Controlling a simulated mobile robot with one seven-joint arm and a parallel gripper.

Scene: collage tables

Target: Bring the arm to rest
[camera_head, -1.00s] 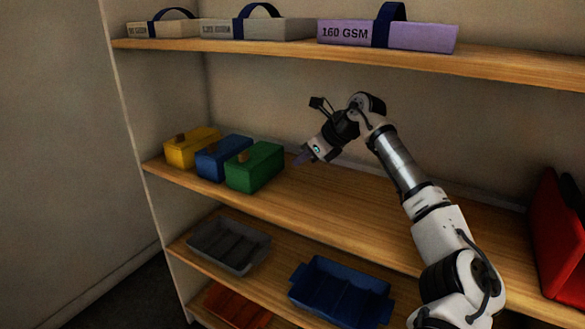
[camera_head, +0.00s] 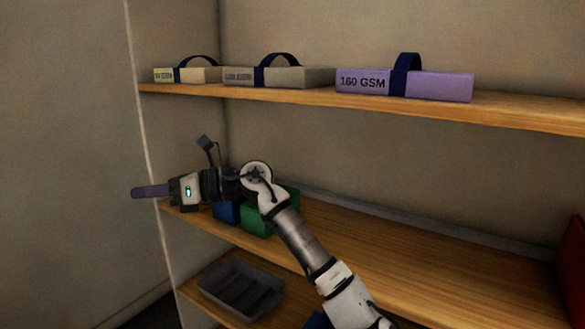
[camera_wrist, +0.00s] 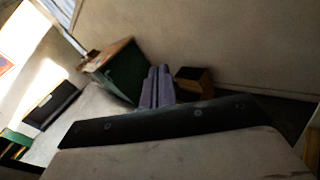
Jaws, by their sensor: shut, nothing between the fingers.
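My gripper (camera_head: 150,191) is at the left in the head view, its purple-grey fingers pointing left past the shelf unit's left side panel. The fingers are together with nothing between them. In the wrist view the closed fingers (camera_wrist: 157,88) point away into the room. My arm (camera_head: 300,240) reaches up from the lower right and bends left in front of the middle shelf. It hides most of a blue box (camera_head: 228,212) and part of a green box (camera_head: 258,220) there.
The top shelf (camera_head: 300,103) holds a purple pack (camera_head: 440,86) marked 160 GSM and two paler strapped packs. A grey tray (camera_head: 240,290) lies on the shelf below. The middle shelf (camera_head: 400,255) is clear right of the green box. A red object (camera_head: 573,250) stands at the right edge.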

